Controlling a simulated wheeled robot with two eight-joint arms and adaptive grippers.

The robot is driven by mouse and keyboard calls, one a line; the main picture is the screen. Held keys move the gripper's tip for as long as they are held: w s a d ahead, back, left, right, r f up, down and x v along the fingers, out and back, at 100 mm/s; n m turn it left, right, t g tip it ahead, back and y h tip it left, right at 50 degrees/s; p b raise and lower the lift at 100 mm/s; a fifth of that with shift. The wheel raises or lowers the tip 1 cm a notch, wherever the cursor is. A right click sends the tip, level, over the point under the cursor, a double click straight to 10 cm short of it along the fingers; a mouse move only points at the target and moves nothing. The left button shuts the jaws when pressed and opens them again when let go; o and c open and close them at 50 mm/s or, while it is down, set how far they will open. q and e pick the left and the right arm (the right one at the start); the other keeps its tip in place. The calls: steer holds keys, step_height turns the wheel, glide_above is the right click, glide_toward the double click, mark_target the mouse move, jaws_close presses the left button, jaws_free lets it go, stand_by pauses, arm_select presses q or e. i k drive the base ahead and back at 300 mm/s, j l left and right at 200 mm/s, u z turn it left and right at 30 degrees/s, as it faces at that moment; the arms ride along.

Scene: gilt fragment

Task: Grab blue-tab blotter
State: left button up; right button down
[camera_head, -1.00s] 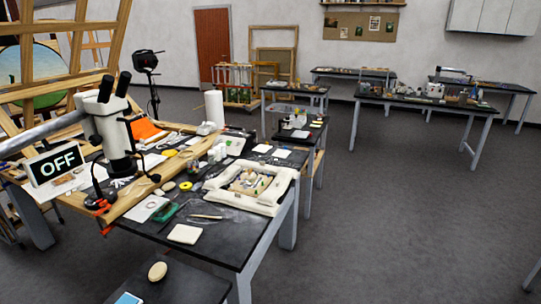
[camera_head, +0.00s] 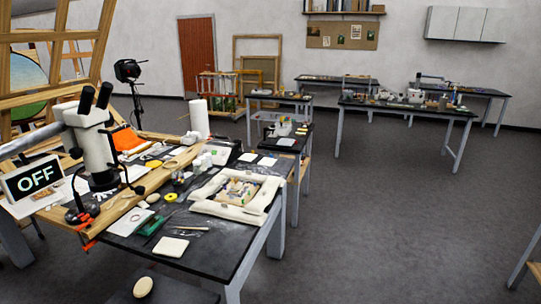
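Neither of my grippers shows in the head view. I cannot make out a blue tab on any blotter. A pale square pad (camera_head: 172,246) lies flat near the front edge of the black worktable (camera_head: 215,262). Two more pale squares, one (camera_head: 267,161) and another (camera_head: 286,142), lie farther back on the dark surfaces. These are too small to tell whether they are blotters.
A white padded tray (camera_head: 228,211) with fragments sits at the table's right. A pale oval (camera_head: 143,287) lies on a low dark surface in front. Open floor (camera_head: 370,230) is at right.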

mark_target(265, 161)
steer(key=i+l+z, duration=0.3)
steer(key=i, duration=0.5)
steer(key=i+z, duration=0.25)
steer(key=i, duration=1.6)
steer(key=i+l+u, duration=0.15)
steer(key=i, duration=0.9)
steer(key=i+l+u, duration=0.1)
steer(key=i+u, duration=0.3)
steer(key=i+l+u, duration=0.6)
steer(key=i+u, duration=0.15)
